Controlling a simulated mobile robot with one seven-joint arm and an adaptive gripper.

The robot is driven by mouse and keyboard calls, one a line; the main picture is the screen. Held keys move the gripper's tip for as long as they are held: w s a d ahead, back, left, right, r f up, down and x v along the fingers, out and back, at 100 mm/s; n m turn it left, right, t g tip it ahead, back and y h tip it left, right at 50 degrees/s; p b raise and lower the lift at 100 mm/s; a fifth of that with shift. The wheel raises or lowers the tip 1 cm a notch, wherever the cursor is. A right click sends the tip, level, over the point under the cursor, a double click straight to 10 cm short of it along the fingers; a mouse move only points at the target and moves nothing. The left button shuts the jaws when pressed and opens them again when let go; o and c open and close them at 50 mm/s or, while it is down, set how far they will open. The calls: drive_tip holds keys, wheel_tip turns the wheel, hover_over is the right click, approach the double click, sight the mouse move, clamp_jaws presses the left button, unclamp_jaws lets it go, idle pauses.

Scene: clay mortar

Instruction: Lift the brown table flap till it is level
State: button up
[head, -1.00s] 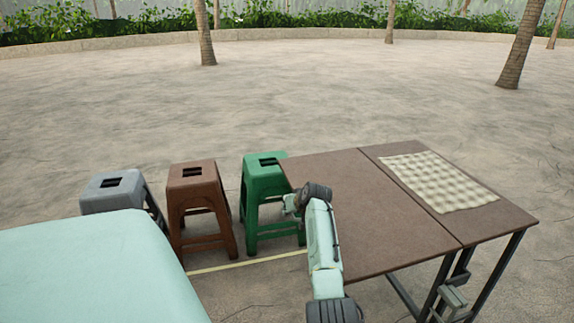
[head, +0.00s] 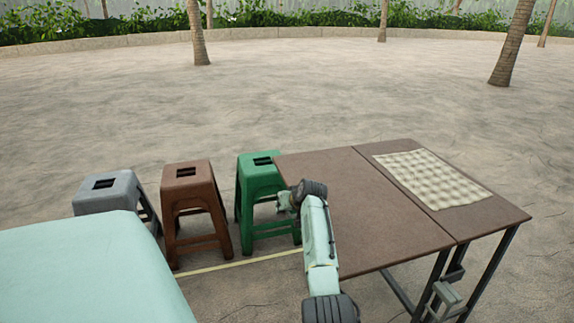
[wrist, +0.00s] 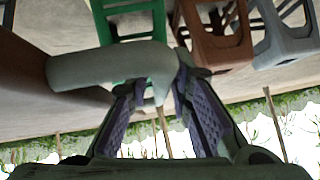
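The brown table flap (head: 350,206) is the left part of the table, joined along a seam to the fixed top (head: 482,211). It looks about level with that top. My gripper (head: 287,201) is at the flap's free left edge, largely hidden by my wrist in the head view. In the wrist view the flap (wrist: 22,85) is a brown patch at left, and a pale grey handle-like piece (wrist: 95,68) reaches from it to my fingertips (wrist: 162,80). The fingers close in around its end, though the contact is partly hidden.
A checked cloth (head: 432,178) lies on the fixed top. Green (head: 260,180), brown (head: 192,190) and grey (head: 110,192) stools stand left of the flap. Dark table legs (head: 490,270) stand at right. Open sandy ground lies beyond.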

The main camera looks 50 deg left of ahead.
drive_tip(key=v, duration=1.2)
idle(0.3)
